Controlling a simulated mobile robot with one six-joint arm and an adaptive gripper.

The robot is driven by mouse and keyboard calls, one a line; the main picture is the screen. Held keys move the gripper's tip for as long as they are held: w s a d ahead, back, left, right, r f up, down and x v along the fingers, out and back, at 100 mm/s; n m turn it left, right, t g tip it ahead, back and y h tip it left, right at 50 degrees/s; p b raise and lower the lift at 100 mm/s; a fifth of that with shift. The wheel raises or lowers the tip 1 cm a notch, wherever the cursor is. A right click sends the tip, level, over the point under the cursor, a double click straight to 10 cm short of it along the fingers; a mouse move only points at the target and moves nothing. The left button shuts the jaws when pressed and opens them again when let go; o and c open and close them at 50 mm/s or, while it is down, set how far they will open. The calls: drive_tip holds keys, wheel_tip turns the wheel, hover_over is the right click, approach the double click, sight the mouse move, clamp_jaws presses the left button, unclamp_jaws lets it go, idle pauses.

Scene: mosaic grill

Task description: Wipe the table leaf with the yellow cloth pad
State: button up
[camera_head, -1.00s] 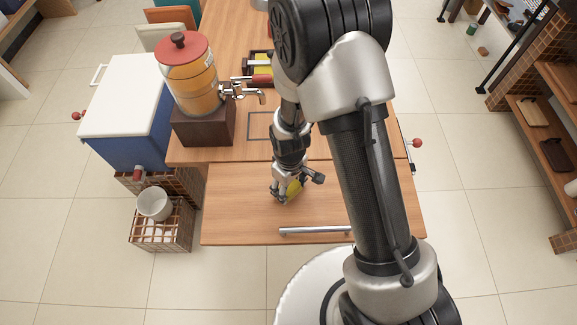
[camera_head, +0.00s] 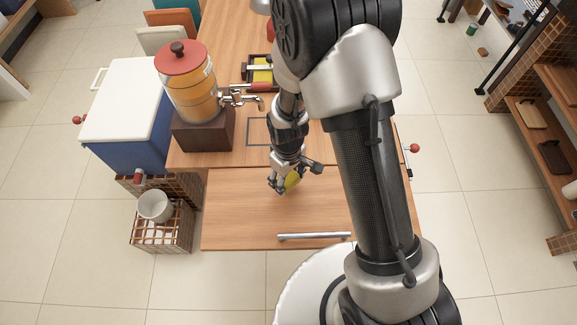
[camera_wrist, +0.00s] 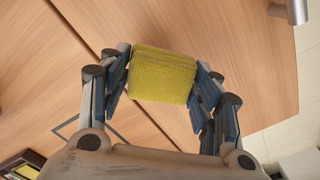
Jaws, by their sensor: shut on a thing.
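The yellow cloth pad (camera_wrist: 162,75) is between the two fingers of my gripper (camera_wrist: 158,85) in the wrist view. In the head view, the pad (camera_head: 293,181) shows as a small yellow patch beside the gripper (camera_head: 281,186). My gripper is shut on the pad. It points down over the back middle of the wooden table leaf (camera_head: 240,215). I cannot tell whether the pad touches the wood. The wrist view also shows the leaf (camera_wrist: 235,40), with the seam to the main table behind the pad.
A metal bar handle (camera_head: 314,236) lies along the leaf's front edge. A drink dispenser (camera_head: 188,85) stands on a dark block at the back left. A tray (camera_head: 260,70) with yellow in it lies further back. The left part of the leaf is clear.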

drive_tip(key=shift+r+p, duration=1.3)
drive_tip(key=shift+r, duration=0.8)
